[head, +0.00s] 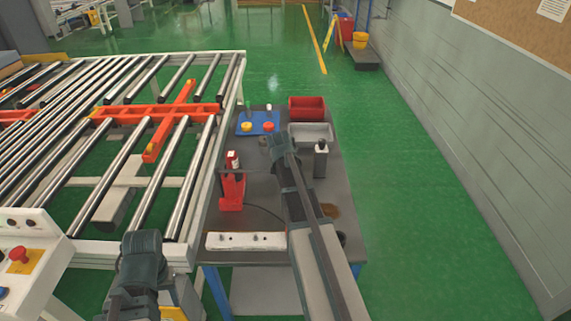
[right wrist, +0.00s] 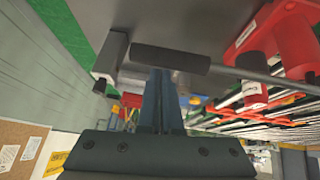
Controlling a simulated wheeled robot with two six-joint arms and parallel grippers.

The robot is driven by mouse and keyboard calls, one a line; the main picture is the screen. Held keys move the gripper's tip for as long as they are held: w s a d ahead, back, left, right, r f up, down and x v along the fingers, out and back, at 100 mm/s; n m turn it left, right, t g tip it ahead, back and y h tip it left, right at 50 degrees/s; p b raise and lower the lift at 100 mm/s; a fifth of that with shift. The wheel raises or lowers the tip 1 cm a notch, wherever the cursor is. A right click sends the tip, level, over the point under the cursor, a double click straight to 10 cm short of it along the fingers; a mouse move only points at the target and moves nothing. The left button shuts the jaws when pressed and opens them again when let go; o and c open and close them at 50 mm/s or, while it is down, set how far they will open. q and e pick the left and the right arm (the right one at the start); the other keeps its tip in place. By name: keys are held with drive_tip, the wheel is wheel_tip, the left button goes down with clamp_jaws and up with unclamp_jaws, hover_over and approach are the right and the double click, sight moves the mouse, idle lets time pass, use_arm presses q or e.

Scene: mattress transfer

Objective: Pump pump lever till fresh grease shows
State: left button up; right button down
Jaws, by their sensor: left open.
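The red pump (head: 231,191) stands on the dark workbench in the head view; it shows at the upper right of the right wrist view (right wrist: 285,42). In the right wrist view, a thin lever rod (right wrist: 236,73) runs from beside the pump to a black cylindrical handle (right wrist: 170,58). My right gripper (right wrist: 158,80) has its fingers together, their tips behind the handle's edge; I cannot tell whether they touch it. The right gripper (head: 278,146) is over the bench in the head view. My left gripper (head: 142,245) is open at lower left, away from the pump. No fresh grease is discernible.
A white strip with fittings (head: 217,242) lies at the bench's near edge. A blue tray (head: 242,128), red bin (head: 308,106), grey bin (head: 298,133) and grey bottle (head: 320,160) stand farther back. A roller conveyor (head: 150,92) is at left. Green floor is clear at right.

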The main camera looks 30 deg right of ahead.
use_arm(q)
wheel_tip(320, 180, up, 10)
drive_tip(key=p, duration=0.9)
drive_tip(key=shift+r, duration=0.15)
use_arm(e)
drive_tip(key=d+r+v, duration=0.1)
drive_tip(key=d+v, duration=0.1)
drive_tip(key=v, duration=0.9)
drive_tip(key=shift+a+r, duration=0.15)
drive_tip(key=shift+r, duration=0.1)
